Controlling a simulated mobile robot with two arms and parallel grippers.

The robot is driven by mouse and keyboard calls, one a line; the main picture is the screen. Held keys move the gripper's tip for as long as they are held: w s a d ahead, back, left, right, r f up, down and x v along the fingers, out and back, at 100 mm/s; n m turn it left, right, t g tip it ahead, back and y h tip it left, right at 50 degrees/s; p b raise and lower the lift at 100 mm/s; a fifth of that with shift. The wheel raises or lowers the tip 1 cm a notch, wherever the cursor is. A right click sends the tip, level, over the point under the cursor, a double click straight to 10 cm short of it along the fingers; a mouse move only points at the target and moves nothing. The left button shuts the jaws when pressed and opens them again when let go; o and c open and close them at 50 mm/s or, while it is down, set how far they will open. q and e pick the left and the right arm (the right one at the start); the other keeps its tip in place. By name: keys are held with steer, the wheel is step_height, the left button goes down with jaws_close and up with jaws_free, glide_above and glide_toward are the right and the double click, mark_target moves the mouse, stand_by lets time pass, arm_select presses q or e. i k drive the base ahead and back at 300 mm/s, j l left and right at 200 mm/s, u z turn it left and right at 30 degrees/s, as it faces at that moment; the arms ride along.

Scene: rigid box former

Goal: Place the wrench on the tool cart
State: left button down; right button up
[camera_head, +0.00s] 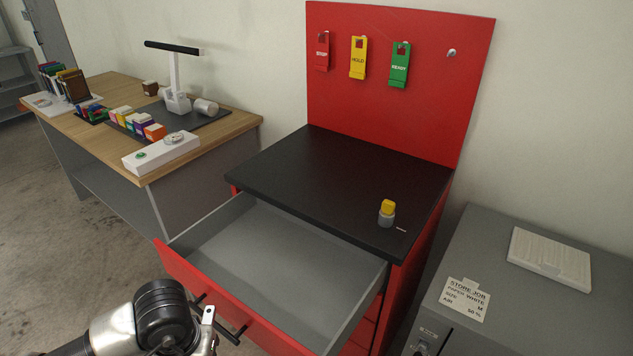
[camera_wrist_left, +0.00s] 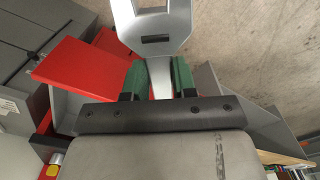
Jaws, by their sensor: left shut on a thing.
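The wrench (camera_wrist_left: 160,25) is a flat silver-grey piece with a slotted wide end, seen in the left wrist view. My left gripper (camera_wrist_left: 158,80) is shut on its narrower shank between two green finger pads. In the head view my left arm comes in at the bottom, in front of the open drawer; its fingers are mostly hidden there. My right gripper is not in view.
A yellow-and-grey small object (camera_head: 387,213) stands near the cart top's right edge. Red, yellow and green tags (camera_head: 358,58) hang on the back panel. A grey cabinet (camera_head: 520,310) stands right of the cart, and a wooden-topped desk (camera_head: 100,140) with items stands left.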

mark_target(299, 170)
steer(key=z, duration=1.6)
steer(key=k+j+z, duration=0.1)
steer(key=j+z, duration=0.35)
steer(key=k+j+z, duration=0.15)
steer(key=j+z, duration=0.25)
steer(key=k+j+z, duration=0.2)
steer(key=z, duration=0.25)
steer(key=j, duration=0.1)
